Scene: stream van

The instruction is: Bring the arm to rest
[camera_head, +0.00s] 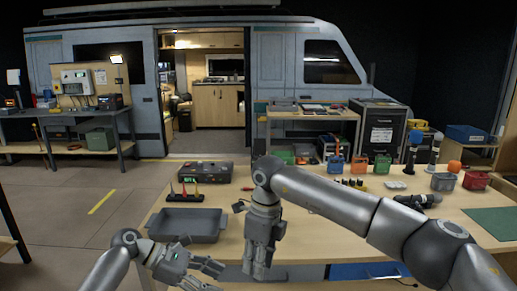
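My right arm comes in from the right, across the front of the wooden workbench (310,215). My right gripper (257,272) points down near the bench's front edge, to the right of the grey tray. Its fingers look close together from this side, and I cannot tell whether there is a gap. I see nothing held in it. My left gripper (208,277) is low at the bottom left, in front of the tray, pointing right. Its fingers are spread and nothing shows between them.
A grey tray (188,236), screwdrivers in a holder (185,197) and a dark device (205,171) are on the left of the bench. A van (285,60) stands behind.

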